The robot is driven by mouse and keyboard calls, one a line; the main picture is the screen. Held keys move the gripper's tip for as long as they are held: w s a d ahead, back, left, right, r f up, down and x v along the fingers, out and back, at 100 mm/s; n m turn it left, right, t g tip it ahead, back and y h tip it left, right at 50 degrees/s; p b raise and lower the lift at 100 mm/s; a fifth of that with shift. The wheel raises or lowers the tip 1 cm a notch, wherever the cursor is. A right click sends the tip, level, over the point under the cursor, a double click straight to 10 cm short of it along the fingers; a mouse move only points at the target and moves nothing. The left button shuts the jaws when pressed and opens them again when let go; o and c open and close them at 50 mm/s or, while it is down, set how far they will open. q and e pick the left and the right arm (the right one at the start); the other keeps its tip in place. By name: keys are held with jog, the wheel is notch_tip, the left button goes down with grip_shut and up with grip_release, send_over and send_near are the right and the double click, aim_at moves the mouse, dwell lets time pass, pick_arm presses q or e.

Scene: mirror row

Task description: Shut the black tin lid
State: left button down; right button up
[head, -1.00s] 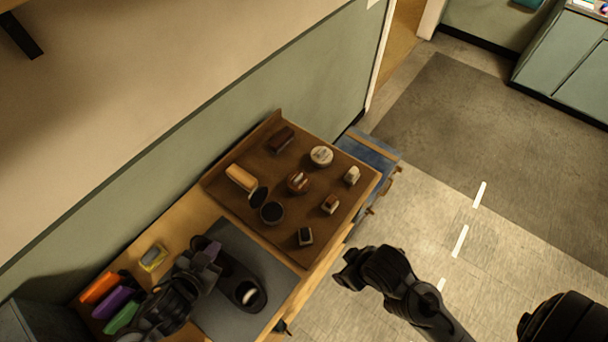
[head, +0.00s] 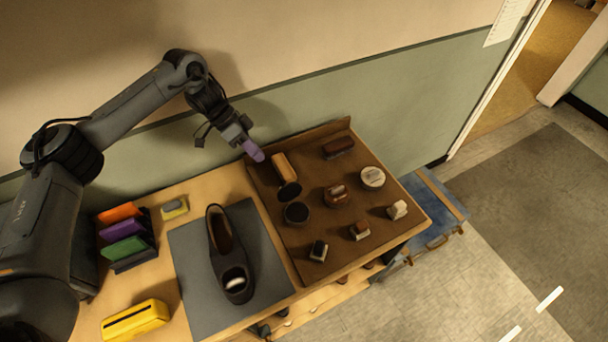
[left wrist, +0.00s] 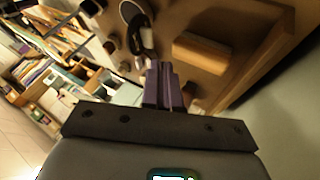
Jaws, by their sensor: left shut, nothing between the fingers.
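The black tin (head: 297,213) sits on the brown tray, a dark round shape. Its black lid (head: 289,192) shows as a dark disc just behind it, apart from a closed position and seemingly tilted up. My left gripper (head: 255,152) has purple fingers and is shut and empty. It is above the tray's back left edge, up and left of the lid. In the left wrist view, the purple fingers (left wrist: 162,88) are together, with a tan-topped block (left wrist: 203,52) beyond them. I cannot clearly pick out the tin in that view. My right gripper is not in view.
The tan block (head: 285,167) lies close behind the lid. A round white-topped tin (head: 372,177), a brown tin (head: 335,195), a dark brush (head: 338,147) and small bottles share the tray (head: 290,257).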

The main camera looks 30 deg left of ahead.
aim_at(288, 189)
pick_arm(q)
jog(key=shift+p+x, duration=0.75)
jog(key=shift+x, duration=4.05)
jog(key=shift+w, duration=0.1)
jog(key=shift+d+r+p, duration=0.2)
jog(key=shift+r+p, duration=0.1)
jog(key=shift+p, duration=0.15)
jog(key=shift+y, duration=0.4)
jog(key=shift+d+p, duration=0.1)
jog(key=shift+p, duration=0.25)
